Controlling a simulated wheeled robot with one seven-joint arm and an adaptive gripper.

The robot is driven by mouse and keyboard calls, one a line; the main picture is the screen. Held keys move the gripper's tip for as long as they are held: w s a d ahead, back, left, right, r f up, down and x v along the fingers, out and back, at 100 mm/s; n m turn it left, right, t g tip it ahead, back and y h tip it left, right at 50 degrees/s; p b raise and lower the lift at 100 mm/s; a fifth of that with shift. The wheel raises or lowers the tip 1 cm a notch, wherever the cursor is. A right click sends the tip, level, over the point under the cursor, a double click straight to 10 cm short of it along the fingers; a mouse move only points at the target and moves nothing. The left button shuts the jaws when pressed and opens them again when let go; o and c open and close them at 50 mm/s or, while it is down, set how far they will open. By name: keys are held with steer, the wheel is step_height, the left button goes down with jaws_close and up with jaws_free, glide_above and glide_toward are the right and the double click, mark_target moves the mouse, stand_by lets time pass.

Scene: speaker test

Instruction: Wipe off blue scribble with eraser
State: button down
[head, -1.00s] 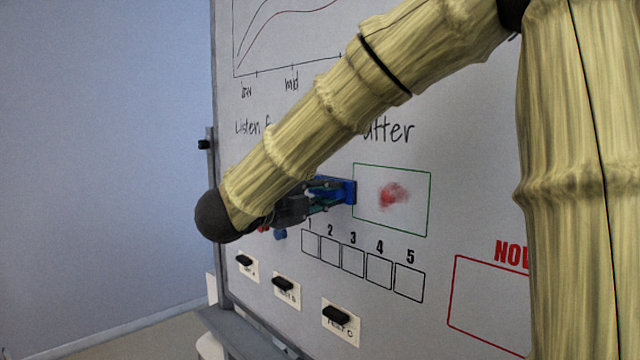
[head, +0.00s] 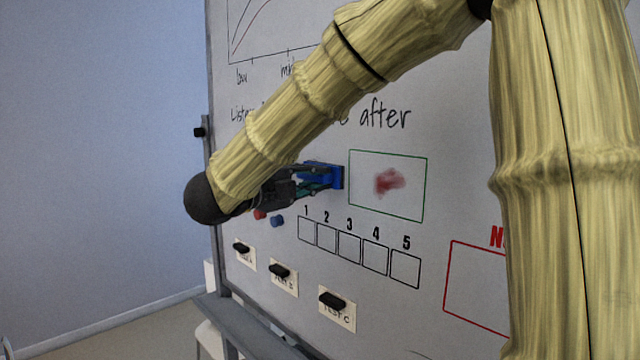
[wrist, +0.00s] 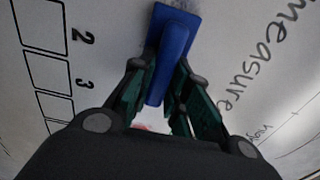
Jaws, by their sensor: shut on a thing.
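A blue eraser (head: 336,176) is at the whiteboard (head: 470,190), just left of a green-outlined box. My gripper (head: 312,177) is shut on it; in the wrist view the eraser (wrist: 172,55) sits between the green fingers. Its pad faces the board, but I cannot tell whether it touches. Inside the green box (head: 424,190) is a blurred red smudge (head: 389,181). I see no clear blue scribble in the head view; the board behind the eraser and gripper is hidden. A faint dark smudge (wrist: 143,4) shows beside the eraser in the wrist view.
Red (head: 260,214) and blue (head: 277,221) round pieces sit below my gripper. Numbered boxes (head: 350,247) are drawn under the green box. Three cards with black holders (head: 334,300) are lower on the board. A ledge (head: 245,320) runs along the bottom.

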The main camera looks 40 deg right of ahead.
steer(key=w+b, duration=0.2)
steer(key=w, duration=0.5)
steer(key=shift+w+a, duration=0.2)
steer(key=shift+a, duration=0.05)
stand_by(0.6)
steer(key=shift+a, duration=0.1)
steer(key=shift+s+a+b, duration=0.15)
steer(key=shift+a+b, duration=0.7)
steer(key=shift+a, duration=0.65)
steer(key=shift+s+a+b, duration=0.15)
steer(key=shift+a+b, duration=0.65)
steer(key=shift+a, duration=0.65)
steer(key=a+b, duration=0.1)
steer(key=a, duration=0.2)
steer(key=shift+s, duration=0.1)
